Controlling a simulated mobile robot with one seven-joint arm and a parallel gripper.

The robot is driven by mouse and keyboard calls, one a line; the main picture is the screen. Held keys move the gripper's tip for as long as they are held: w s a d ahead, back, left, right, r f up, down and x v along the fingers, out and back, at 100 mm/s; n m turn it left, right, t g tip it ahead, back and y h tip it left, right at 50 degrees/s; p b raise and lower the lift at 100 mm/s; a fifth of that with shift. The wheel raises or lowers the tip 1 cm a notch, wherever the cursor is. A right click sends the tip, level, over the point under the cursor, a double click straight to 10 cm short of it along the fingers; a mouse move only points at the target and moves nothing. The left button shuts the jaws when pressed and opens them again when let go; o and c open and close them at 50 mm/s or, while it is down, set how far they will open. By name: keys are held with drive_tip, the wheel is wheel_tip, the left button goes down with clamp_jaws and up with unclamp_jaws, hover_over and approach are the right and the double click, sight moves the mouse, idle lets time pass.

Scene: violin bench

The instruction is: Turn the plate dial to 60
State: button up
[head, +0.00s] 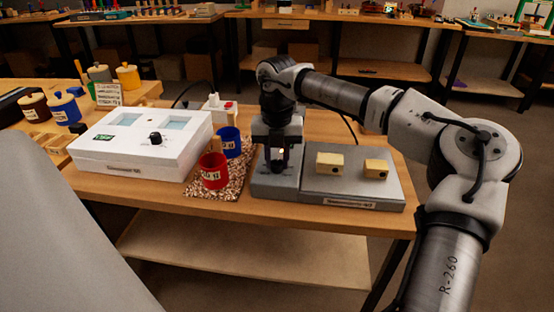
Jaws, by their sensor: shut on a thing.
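The grey plate unit (330,192) sits at the front right of the wooden bench. Its left part is a separate grey block, and my gripper (278,166) is over this block, pointing down. My gripper is shut on the plate dial, which is mostly hidden between the dark fingers. The dial's setting cannot be read from here.
Two wooden blocks (328,164) (375,169) lie on the plate. Red (213,171) and blue (229,142) cups stand on a speckled mat just left of the unit.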

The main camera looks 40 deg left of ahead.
sight(277, 162)
drive_tip(key=m+b, duration=0.1)
drive_tip(key=m, duration=0.4)
drive_tip(key=shift+m, duration=0.3)
drive_tip(key=shift+m+b, duration=0.55)
drive_tip(key=shift+m, duration=1.65)
drive_tip(key=o, duration=1)
wheel_tip(277, 162, up, 14)
drive_tip(key=shift+f+p, duration=0.1)
drive_tip(key=shift+p, duration=0.3)
